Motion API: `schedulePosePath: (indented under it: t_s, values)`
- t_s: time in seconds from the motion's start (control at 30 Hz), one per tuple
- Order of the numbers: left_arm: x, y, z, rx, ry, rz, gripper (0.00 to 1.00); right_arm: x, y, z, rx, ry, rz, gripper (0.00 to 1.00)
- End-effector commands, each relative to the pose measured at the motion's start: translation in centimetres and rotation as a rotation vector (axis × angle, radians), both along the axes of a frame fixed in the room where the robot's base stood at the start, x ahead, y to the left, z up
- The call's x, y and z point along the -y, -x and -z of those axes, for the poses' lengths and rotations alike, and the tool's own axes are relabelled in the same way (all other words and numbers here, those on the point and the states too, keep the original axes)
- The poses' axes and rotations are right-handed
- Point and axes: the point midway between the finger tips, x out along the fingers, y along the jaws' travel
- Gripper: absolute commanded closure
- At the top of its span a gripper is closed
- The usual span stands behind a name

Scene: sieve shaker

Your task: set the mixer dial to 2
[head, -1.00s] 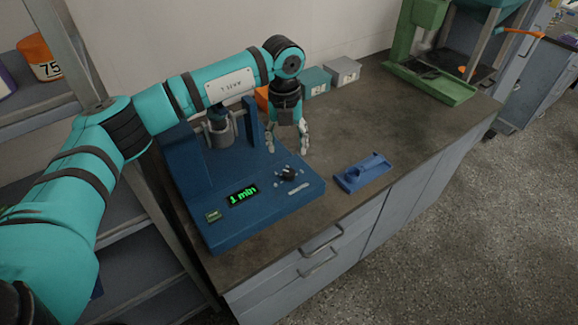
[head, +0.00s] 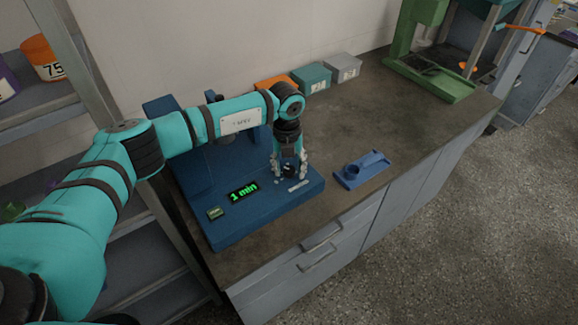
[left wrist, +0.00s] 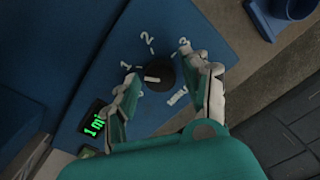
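The blue mixer (head: 235,222) stands on the bench, its display (head: 243,191) lit green with "1 min". In the left wrist view the black dial (left wrist: 160,73) has the marks 1 (left wrist: 126,66), 2 (left wrist: 147,37) and 3 (left wrist: 184,42) around it. Its white pointer line lies on the side toward 1. My left gripper (head: 289,172) is over the dial, pointing down. In the left wrist view its open fingers (left wrist: 160,70) are on either side of the dial, with gaps visible. My right gripper is not in view.
A blue holder (head: 362,170) lies on the bench right of the mixer. Orange, teal (head: 311,78) and grey (head: 343,67) boxes stand along the wall. A green stand (head: 430,75) is at the far right. Open bench lies behind the holder.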

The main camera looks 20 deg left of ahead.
Motion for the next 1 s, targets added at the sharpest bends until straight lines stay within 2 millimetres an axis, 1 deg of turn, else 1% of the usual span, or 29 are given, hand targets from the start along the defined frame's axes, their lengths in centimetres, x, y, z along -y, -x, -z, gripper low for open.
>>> schedulePosePath:
  t_s: [0.03, 0.3, 0.33, 0.67, 0.87, 1.0]
  values:
    - [0.0, 0.0, 0.0, 0.0, 0.0, 0.0, 0.62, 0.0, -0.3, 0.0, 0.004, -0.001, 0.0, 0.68]
    - [0.0, 0.0, 0.0, 0.0, 0.0, 0.0, 0.97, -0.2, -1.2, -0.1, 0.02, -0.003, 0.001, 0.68]
    - [0.0, 0.0, 0.0, 0.0, 0.0, 0.0, 1.0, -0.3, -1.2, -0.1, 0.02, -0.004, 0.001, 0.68]
    - [0.0, 0.0, 0.1, 0.0, 0.0, 0.05, 1.0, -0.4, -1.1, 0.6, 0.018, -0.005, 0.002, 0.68]
    - [0.0, -0.1, 0.2, 0.001, 0.001, 0.168, 1.0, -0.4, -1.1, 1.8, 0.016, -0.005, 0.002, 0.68]
    - [0.0, -0.1, 0.3, 0.002, -0.001, 0.289, 1.0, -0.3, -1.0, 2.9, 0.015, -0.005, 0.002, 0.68]
